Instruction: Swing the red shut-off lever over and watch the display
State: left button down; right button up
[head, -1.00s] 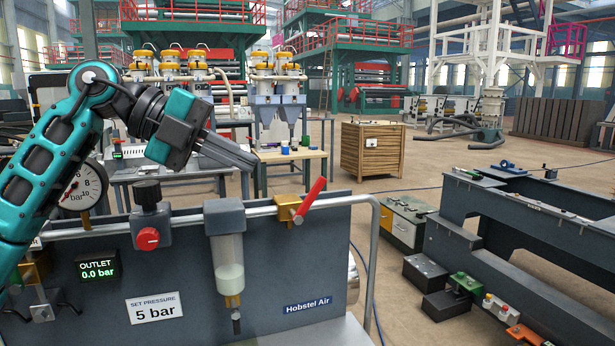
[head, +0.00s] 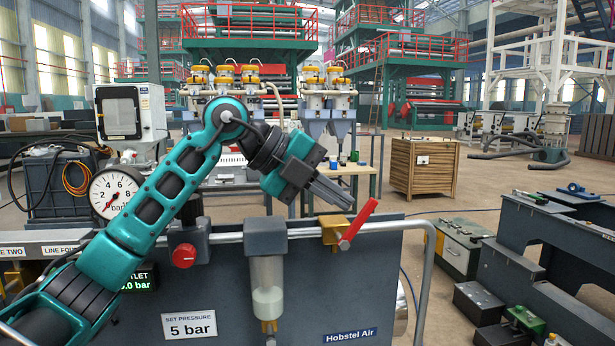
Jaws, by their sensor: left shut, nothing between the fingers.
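The red shut-off lever (head: 358,223) slants up to the right from its brass valve (head: 331,229) on the pipe along the panel's top. My left gripper (head: 347,198) is shut and empty. Its fingertips point down and right and show just left of the lever's upper end; I cannot tell if they touch. The outlet display (head: 141,281) is green on black and partly hidden by my left arm; its visible part reads ".0 bar". The round bar gauge (head: 114,194) stands behind my arm, its lower right part covered. My right gripper is not in view.
The grey panel (head: 365,290) carries a red regulator knob (head: 184,255), a filter bowl (head: 267,290) and a "5 bar" set pressure label (head: 189,325). A bent pipe end (head: 430,260) lies right of the lever. A wooden crate (head: 424,168) stands behind on open floor.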

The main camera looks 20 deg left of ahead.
pick_arm(q)
jog(key=shift+x, duration=1)
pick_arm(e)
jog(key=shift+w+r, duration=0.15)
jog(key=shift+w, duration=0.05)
pick_arm(q)
jog(key=shift+w+d+r, duration=0.1)
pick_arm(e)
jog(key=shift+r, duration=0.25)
